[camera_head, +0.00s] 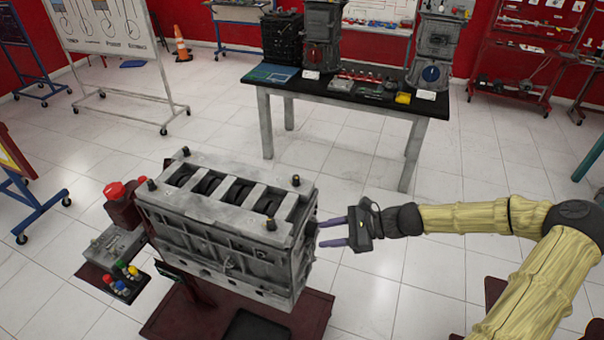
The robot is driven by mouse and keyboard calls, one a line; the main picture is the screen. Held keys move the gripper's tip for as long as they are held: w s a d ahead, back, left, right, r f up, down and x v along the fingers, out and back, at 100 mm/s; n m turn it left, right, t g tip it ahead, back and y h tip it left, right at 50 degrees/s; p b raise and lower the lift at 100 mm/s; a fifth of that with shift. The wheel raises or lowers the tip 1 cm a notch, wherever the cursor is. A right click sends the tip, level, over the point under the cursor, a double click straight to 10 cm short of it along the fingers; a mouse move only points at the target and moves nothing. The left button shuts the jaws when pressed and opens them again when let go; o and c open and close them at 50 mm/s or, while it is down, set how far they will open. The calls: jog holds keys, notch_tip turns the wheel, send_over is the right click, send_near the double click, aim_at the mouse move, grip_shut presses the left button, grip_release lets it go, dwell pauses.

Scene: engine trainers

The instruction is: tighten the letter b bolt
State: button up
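The grey engine block (225,240) stands on a dark red stand left of centre. Dark bolts stand up near the corners of its top: one at the back left (186,151), one at the front left (152,184), one at the back right (295,180) and one at the front right (270,224). No letters are readable, so I cannot tell which bolt is b. My gripper (326,232) is just right of the block's right end, below its top edge. Its two purple fingers are apart with nothing between them, pointing left toward the block.
A black-topped table (345,86) with engine parts stands behind. The stand's dark red base (170,315) spreads below the block. A panel with coloured knobs (122,278) sits at the left. White tiled floor (400,290) is open right of the block.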

jog(key=s+d+f+n+g+h, duration=0.2)
jog(key=s+f+n+g+h, duration=0.15)
jog(key=s+n+h, duration=0.4)
jog(key=s+d+r+n+t+h, duration=0.2)
jog(key=s+d+r+n, duration=0.1)
jog(key=r, duration=0.3)
jog(key=s+d+r+n+t+h, duration=0.2)
jog(key=s+d+r+n+h, duration=0.1)
jog(key=r+n, duration=0.3)
jog(key=shift+s+d+t+h, duration=0.25)
jog(key=shift+d+t+h, duration=0.1)
jog(key=shift+d, duration=0.15)
jog(key=shift+w+d, duration=0.1)
